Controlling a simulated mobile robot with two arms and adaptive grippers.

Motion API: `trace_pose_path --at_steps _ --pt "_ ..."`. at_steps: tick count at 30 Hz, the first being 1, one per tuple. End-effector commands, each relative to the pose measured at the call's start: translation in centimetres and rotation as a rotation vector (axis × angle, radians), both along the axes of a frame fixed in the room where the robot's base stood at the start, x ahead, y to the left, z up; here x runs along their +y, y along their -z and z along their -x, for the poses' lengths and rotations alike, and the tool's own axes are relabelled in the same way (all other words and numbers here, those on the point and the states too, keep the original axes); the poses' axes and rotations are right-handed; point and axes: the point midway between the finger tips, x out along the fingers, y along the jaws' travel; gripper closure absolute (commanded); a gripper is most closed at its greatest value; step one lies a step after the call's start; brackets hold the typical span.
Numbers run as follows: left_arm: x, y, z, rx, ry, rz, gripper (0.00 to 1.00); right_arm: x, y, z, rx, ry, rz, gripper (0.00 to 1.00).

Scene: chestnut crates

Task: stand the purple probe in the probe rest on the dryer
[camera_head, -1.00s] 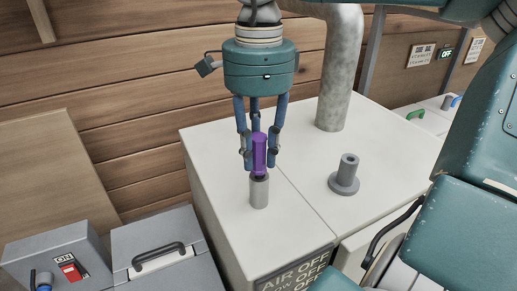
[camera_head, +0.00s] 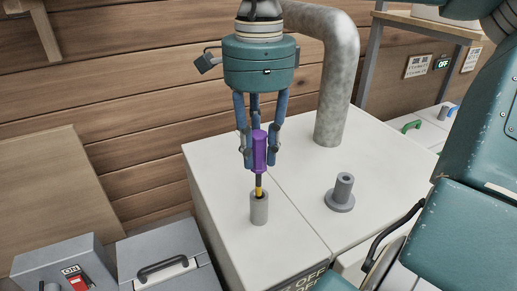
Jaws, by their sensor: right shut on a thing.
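The purple probe (camera_head: 259,152) is upright, with a purple handle, a dark shaft and a yellow lower part. My right gripper (camera_head: 260,160) is shut on its handle from above. The yellow part meets the mouth of a plain grey cylinder (camera_head: 259,209) on the white dryer (camera_head: 300,225); whether the tip is still inside is hard to tell. A grey flanged tube (camera_head: 343,190), open at the top, stands to the right on the dryer. It looks like the probe rest and is empty. My left gripper is not in view.
A thick grey pipe (camera_head: 336,100) rises from the dryer's back. A lidded grey box (camera_head: 160,262) and a red switch (camera_head: 77,283) are at lower left. The dryer top between cylinder and flanged tube is clear. Green and blue handles (camera_head: 411,126) are at far right.

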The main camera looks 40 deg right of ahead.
Motion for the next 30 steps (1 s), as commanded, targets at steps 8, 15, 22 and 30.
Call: trace_pose_path --at_steps 8,15,22,30 --pt "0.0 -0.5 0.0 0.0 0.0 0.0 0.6 0.0 -0.7 0.0 -0.001 0.0 0.0 1.0" --pt "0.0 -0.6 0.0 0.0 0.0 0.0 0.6 -0.8 -1.2 0.1 -0.005 0.003 -0.003 1.0" --pt "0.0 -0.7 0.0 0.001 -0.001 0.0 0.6 -5.9 -3.9 1.7 -0.009 0.014 -0.005 1.0" --pt "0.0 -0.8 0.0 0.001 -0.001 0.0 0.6 -13.4 -6.6 6.2 -0.005 0.016 -0.005 1.0"
